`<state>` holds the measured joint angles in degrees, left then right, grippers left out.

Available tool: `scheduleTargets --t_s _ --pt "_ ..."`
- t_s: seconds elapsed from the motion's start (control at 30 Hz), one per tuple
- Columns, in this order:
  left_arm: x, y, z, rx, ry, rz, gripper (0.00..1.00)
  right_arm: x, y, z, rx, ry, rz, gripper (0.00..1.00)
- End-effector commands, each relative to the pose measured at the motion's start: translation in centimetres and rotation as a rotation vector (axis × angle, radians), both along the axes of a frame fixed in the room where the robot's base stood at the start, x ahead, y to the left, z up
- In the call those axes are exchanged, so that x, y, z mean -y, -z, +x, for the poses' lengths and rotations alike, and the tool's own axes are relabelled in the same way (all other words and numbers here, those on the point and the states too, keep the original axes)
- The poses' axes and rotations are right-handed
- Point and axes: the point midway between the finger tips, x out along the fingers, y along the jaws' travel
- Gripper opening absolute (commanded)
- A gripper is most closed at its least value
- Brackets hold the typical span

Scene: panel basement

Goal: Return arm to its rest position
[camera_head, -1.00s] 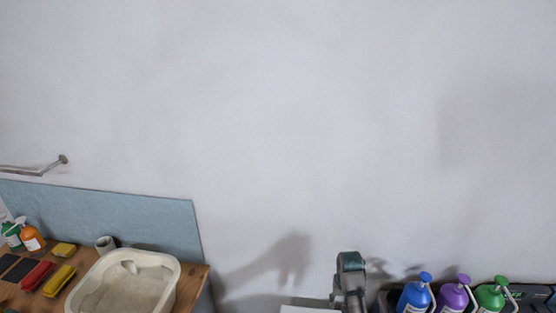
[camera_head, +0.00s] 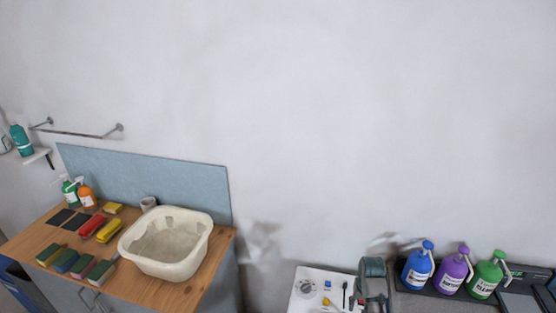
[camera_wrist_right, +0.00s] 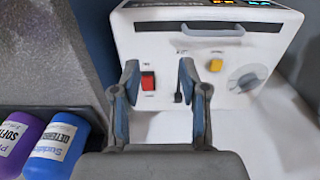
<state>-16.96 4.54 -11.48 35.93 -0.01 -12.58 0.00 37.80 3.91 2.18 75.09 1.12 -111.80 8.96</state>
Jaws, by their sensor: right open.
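My right gripper (camera_head: 372,284) stands at the bottom edge of the head view, just right of a white control box (camera_head: 318,274). Its fingers are hard to make out there. In the right wrist view the right gripper (camera_wrist_right: 160,88) is open, with nothing between its two fingers. The white control box (camera_wrist_right: 215,25) lies beyond the fingers in that view, with a handle, a red switch (camera_wrist_right: 148,82), a yellow button (camera_wrist_right: 215,65) and a round knob (camera_wrist_right: 244,80). I cannot tell whether the fingers touch it. My left gripper is not in view.
Blue (camera_head: 417,268), purple (camera_head: 454,271) and green (camera_head: 487,277) bottles stand right of my right gripper. A wooden worktop (camera_head: 150,290) at left bears a cream basin (camera_head: 165,263), sponges and spray bottles. A metal rail (camera_head: 85,134) juts from the wall.

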Motion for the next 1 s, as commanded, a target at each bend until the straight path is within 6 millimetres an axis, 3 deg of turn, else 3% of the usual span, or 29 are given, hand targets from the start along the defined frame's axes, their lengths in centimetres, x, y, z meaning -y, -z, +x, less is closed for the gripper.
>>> scheduleTargets --t_s 0.23,0.37,0.47,0.63,0.8,1.0 --pt "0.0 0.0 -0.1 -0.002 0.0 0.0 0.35 0.0 3.5 -3.2 0.03 -0.036 -0.029 0.44" --pt "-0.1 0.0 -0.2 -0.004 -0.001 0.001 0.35 -0.2 5.7 -6.0 0.055 -0.068 -0.049 0.44" --pt "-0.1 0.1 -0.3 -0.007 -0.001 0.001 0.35 -0.5 7.4 -8.7 0.077 -0.101 -0.063 0.44" --pt "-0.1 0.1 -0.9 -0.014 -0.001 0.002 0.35 -1.7 10.0 -15.6 0.13 -0.185 -0.083 0.44" --pt "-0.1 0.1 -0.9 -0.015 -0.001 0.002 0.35 -3.3 10.4 -22.1 0.185 -0.266 -0.081 0.44" --pt "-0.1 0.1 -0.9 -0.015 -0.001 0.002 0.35 -4.8 9.4 -27.4 0.231 -0.327 -0.067 0.44"
